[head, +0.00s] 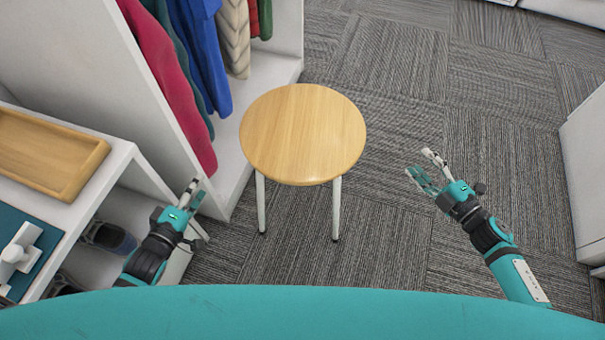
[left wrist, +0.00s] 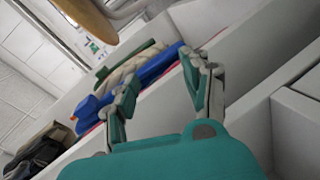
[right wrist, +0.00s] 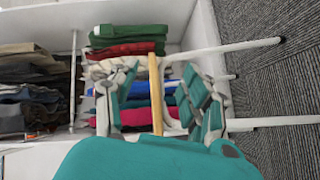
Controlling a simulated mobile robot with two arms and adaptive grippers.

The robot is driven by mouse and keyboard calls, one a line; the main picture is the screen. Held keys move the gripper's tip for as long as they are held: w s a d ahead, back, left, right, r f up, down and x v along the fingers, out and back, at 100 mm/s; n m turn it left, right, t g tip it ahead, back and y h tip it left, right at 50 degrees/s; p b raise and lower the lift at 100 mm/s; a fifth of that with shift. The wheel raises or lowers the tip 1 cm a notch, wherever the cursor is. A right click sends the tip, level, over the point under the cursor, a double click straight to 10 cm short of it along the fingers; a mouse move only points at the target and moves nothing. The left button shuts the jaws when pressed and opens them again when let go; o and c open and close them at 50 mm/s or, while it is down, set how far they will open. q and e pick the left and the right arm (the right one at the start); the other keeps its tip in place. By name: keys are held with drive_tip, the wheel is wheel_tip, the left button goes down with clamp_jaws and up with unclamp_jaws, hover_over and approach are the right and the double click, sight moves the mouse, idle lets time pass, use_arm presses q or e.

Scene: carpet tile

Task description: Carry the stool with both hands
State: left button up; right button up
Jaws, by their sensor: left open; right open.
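The stool (head: 303,135) stands upright on the carpet, with a round light-wood seat and pale legs. Two of its legs show below the seat; the rest are hidden. My left gripper (head: 190,192) is open and empty, left of and nearer me than the seat, apart from it. In the left wrist view, the seat (left wrist: 92,18) shows at the top left, outside the fingers (left wrist: 158,78). My right gripper (head: 427,166) is open and empty, right of the seat with a gap between. In the right wrist view, the seat (right wrist: 156,92) appears edge-on, lined up between the fingers (right wrist: 157,85).
A white open wardrobe (head: 272,68) with hanging clothes (head: 165,70) stands left of and behind the stool. A white shelf unit with a wooden tray (head: 48,150) and shoes (head: 108,237) is at the left. A white cabinet (head: 588,170) stands at the right. Carpet (head: 400,75) behind the stool is clear.

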sight(243, 125)
use_arm(q)
drive_tip(key=d+r+n+t+h+b, duration=0.1)
drive_tip(key=d+b, duration=0.1)
drive_tip(key=b, duration=0.1)
drive_tip(key=d+r+n+t+h+b, duration=0.1)
drive_tip(key=d+r+h+b, duration=0.1)
drive_tip(key=b, duration=0.1)
drive_tip(key=shift+d+r+b, duration=0.1)
drive_tip(key=shift+r+b, duration=0.1)
drive_tip(key=shift+b, duration=0.2)
use_arm(e)
drive_tip(key=a+n+y, duration=0.1)
drive_tip(key=n, duration=0.1)
drive_tip(key=s+a+n+g+y, duration=0.1)
drive_tip(key=a+n+y, duration=0.1)
drive_tip(key=s+a+n+g+y, duration=0.1)
drive_tip(key=a+n, duration=0.1)
drive_tip(key=n, duration=0.1)
drive_tip(key=shift+a+y, duration=0.2)
drive_tip(key=shift+y, duration=0.2)
use_arm(q)
drive_tip(key=x, duration=1.7)
drive_tip(key=shift+w+r, duration=0.15)
drive_tip(key=shift+w, duration=0.1)
use_arm(e)
drive_tip(key=x, duration=1.7)
drive_tip(key=shift+w+a+f, duration=0.1)
drive_tip(key=shift+a+f, duration=0.1)
drive_tip(key=shift+a, duration=0.05)
